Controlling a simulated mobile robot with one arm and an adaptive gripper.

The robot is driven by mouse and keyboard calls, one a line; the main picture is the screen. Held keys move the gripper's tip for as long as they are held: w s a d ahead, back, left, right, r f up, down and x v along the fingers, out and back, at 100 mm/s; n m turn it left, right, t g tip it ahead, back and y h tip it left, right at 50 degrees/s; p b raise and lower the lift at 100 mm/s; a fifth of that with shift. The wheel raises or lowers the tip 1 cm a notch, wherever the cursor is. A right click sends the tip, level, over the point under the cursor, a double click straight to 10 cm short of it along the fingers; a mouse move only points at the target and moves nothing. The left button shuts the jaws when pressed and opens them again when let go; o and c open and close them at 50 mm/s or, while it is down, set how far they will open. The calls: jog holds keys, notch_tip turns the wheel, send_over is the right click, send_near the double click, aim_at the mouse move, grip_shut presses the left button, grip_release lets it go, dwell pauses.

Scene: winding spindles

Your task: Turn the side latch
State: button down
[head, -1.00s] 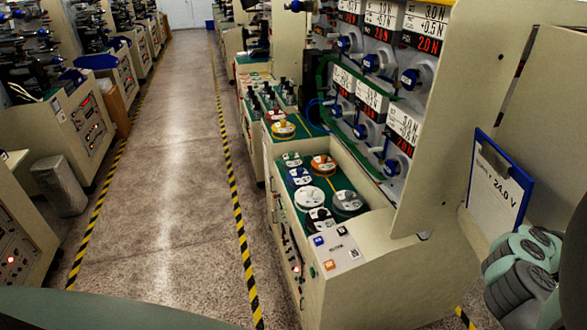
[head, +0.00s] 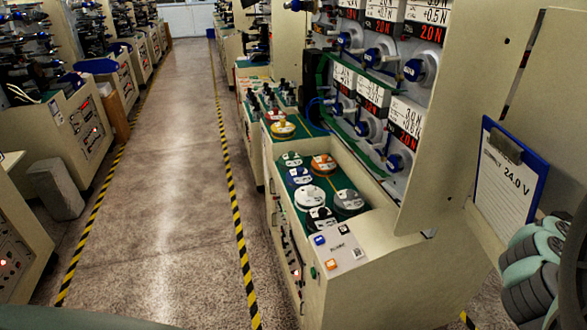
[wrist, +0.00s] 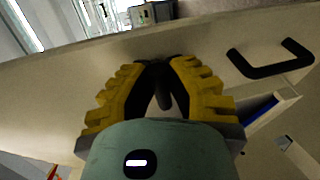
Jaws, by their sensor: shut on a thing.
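In the wrist view, my gripper (wrist: 158,68) has yellow ridged fingers, one on each side of a small dark latch (wrist: 163,98) on a beige panel. The fingers are shut on this latch, and their dark tips nearly meet above it. Part of the latch is hidden by the fingers and the teal gripper body. In the head view the latch and my fingertips cannot be seen; only my teal and grey arm shows at the right edge.
A black bar handle (wrist: 270,58) is fixed to the panel right of my gripper. A blue clipboard (head: 507,178) marked 24.0 V hangs on the side panel. The beige winding machine (head: 390,280) carries several spools. The striped aisle (head: 170,220) to the left is clear.

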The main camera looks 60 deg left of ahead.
jog(key=shift+f+m+b, duration=0.1)
jog(key=shift+m+b, duration=0.3)
jog(key=shift+b, duration=0.1)
jog(key=c, duration=0.9)
grip_release()
jog(key=shift+c, duration=0.2)
jog(key=shift+s+a, duration=0.1)
jog(key=v, duration=0.7)
jog(key=shift+s, duration=0.1)
